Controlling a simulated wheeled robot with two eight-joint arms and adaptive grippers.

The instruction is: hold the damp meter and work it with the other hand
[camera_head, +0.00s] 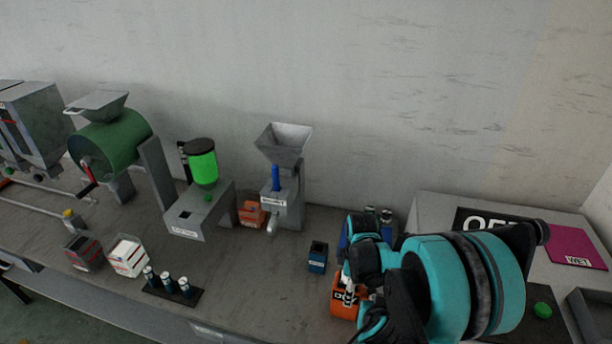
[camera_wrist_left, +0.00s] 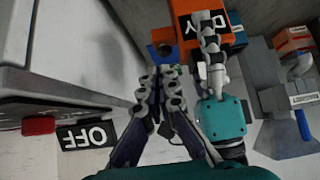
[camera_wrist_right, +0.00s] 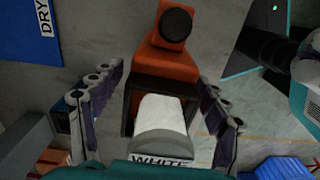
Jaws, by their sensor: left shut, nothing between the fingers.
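The damp meter, an orange block with a black label, shows low at the centre right of the head view (camera_head: 343,303), partly behind an arm. It is at the top of the left wrist view (camera_wrist_left: 186,12). In the right wrist view an orange body (camera_wrist_right: 165,62) with a black rim lies between the fingers of my right gripper (camera_wrist_right: 165,88), which look closed against its sides. My left gripper (camera_wrist_left: 155,85) is shut and empty. Its tips are close below the meter and a blue piece (camera_wrist_left: 160,35); whether they touch is unclear. In the head view the arms overlap.
A blue container (camera_head: 318,258) stands left of the meter. The grey hopper machine (camera_head: 284,190) and an orange box (camera_head: 250,213) are behind. A vial rack (camera_head: 180,292) stands further left. A magenta WET panel (camera_head: 573,245) and green button (camera_head: 542,310) are at right.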

